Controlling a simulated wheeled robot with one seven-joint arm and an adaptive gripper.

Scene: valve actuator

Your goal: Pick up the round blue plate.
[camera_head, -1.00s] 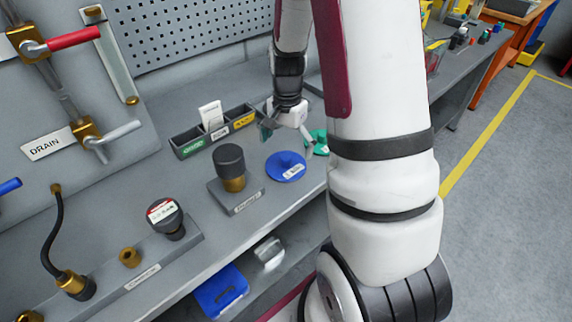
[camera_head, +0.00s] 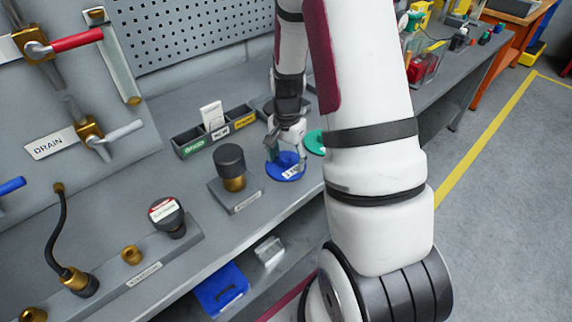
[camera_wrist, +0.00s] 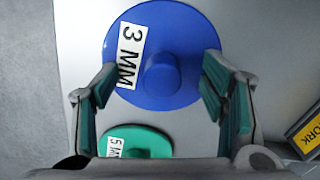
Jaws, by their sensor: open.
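The round blue plate (camera_head: 287,173) lies flat on the grey bench, with a white label and a raised round knob in its middle. In the wrist view the blue plate (camera_wrist: 185,32) shows its label "3 MM" and the knob (camera_wrist: 161,75) between and ahead of my fingers. My gripper (camera_head: 284,150) is over the plate, pointing down. In the wrist view my gripper (camera_wrist: 155,100) is open and empty, with a green-padded finger on each side of the knob. Whether the fingers touch the plate cannot be told.
A green plate (camera_wrist: 140,143) labelled "5 MM" lies close beside the blue one. A black-capped brass part on a block (camera_head: 230,165) stands to the left. A three-part labelled tray (camera_head: 203,140) is behind. The bench's front edge is near the plate.

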